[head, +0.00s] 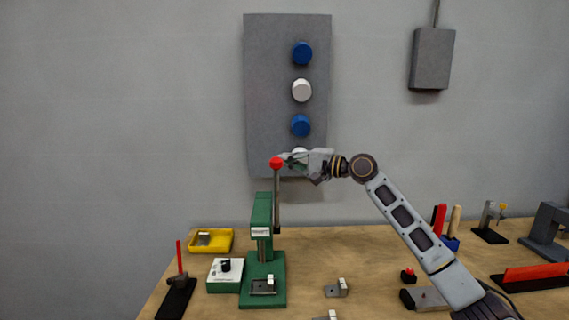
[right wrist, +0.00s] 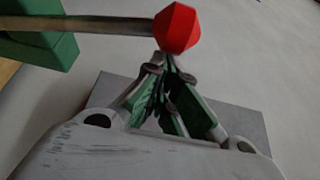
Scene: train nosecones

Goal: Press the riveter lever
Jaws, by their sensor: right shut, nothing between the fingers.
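The green riveter (head: 262,240) stands upright on the wooden bench. Its grey lever (head: 277,200) points up and ends in a red knob (head: 276,162). My right gripper (head: 285,158) is shut and empty, level with the knob and close to its right side. In the right wrist view the red knob (right wrist: 178,28) and the lever rod (right wrist: 90,24) lie just beyond the closed fingertips (right wrist: 165,58). I cannot tell whether the fingertips touch the lever. My left gripper is not in view.
A grey panel (head: 288,95) with blue and white knobs hangs behind.

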